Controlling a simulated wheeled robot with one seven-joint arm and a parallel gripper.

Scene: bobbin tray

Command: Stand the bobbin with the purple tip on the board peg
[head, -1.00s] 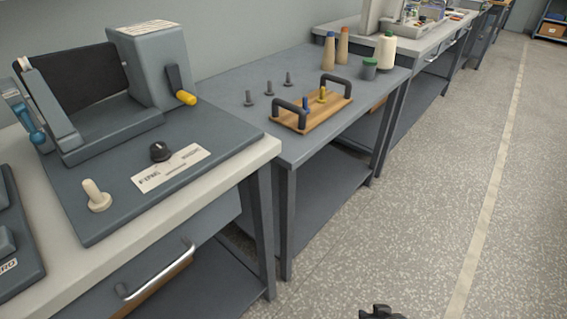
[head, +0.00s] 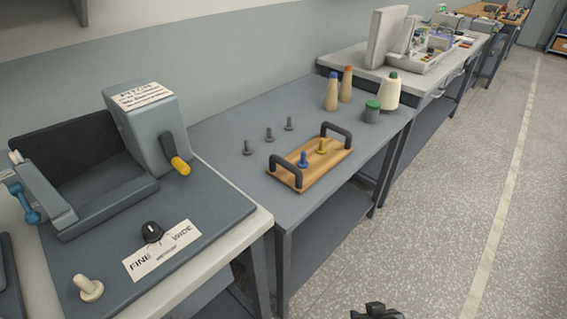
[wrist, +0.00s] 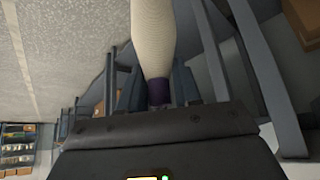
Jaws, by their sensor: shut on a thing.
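My gripper (wrist: 158,108) is shut on the bobbin (wrist: 156,40) in the wrist view. The bobbin is a cream cone, and its purple tip (wrist: 158,92) lies at the jaws, with the wide body reaching away. In the head view only a dark piece of my gripper (head: 375,311) shows at the bottom edge, and the held bobbin is out of view. The wooden board (head: 325,168) with two black handles lies on the grey table, well beyond my gripper. It bears a blue peg (head: 303,159) and a yellow peg (head: 321,146), both free of bobbins.
Several grey pegs (head: 269,134) stand bare on the table (head: 225,118). A bench machine (head: 150,120) is at left. Floor at right is clear.

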